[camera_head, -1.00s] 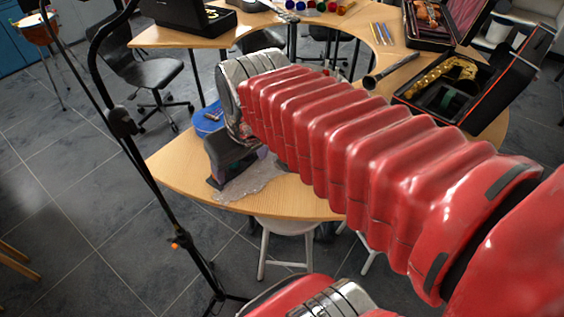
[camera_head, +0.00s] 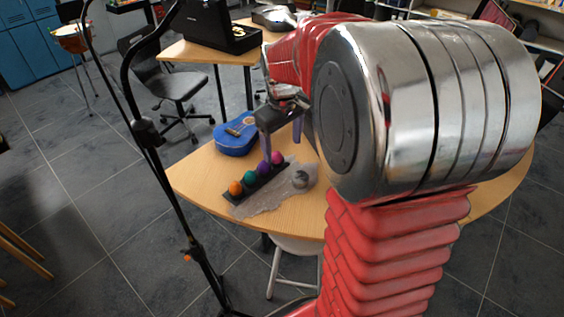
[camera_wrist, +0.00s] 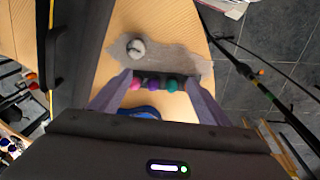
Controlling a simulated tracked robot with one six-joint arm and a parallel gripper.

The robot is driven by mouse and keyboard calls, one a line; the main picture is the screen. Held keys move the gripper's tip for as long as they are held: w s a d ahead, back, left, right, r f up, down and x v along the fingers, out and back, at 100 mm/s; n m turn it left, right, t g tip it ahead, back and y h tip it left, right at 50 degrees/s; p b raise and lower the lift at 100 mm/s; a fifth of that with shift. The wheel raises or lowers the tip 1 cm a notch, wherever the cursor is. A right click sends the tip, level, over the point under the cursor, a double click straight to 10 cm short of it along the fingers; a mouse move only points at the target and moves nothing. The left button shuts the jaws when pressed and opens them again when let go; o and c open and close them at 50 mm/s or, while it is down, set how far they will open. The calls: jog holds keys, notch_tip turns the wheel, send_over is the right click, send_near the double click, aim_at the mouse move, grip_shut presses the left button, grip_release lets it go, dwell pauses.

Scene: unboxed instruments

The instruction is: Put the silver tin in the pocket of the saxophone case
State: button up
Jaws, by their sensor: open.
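The silver tin (camera_head: 300,179), small and round, sits on a crumpled clear sheet on the wooden table in the head view. It also shows in the wrist view (camera_wrist: 136,48), beyond my fingertips. My gripper (camera_head: 281,150) is open and empty, pointing down above the table, up and left of the tin in the head view. In the wrist view its two fingers (camera_wrist: 159,78) are spread, with the row of coloured balls between them. The saxophone case is mostly hidden behind my arm; what looks like its lid (camera_head: 549,88) shows at the right edge.
A dark strip with orange, green, purple and pink balls (camera_head: 249,177) lies beside the tin. A blue guitar-shaped case (camera_head: 236,134) lies behind it. A black stand (camera_head: 147,132) rises at the left. Bare wood (camera_head: 300,212) lies in front of the sheet.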

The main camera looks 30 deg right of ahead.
jog(key=w+d+f+g, duration=0.1)
jog(key=w+d+f, duration=0.3)
jog(key=d+f, duration=0.4)
jog(key=shift+d+n, duration=0.2)
jog(key=shift+n, duration=0.2)
jog(key=shift+f, duration=0.2)
send_over(300, 177)
jog(key=shift+s+a+f, duration=0.1)
jog(key=shift+a+f, duration=0.05)
jog(key=shift+f, duration=1.95)
jog(key=shift+a+f, duration=0.15)
jog(key=shift+f, duration=1.95)
jog(key=shift+f, duration=0.1)
jog(key=shift+d+f, duration=0.15)
jog(key=shift+f, duration=1.1)
jog(key=shift+d+f, duration=0.1)
jog(key=shift+f, duration=1.15)
jog(key=shift+c, duration=0.4)
jog(key=c, duration=1.2)
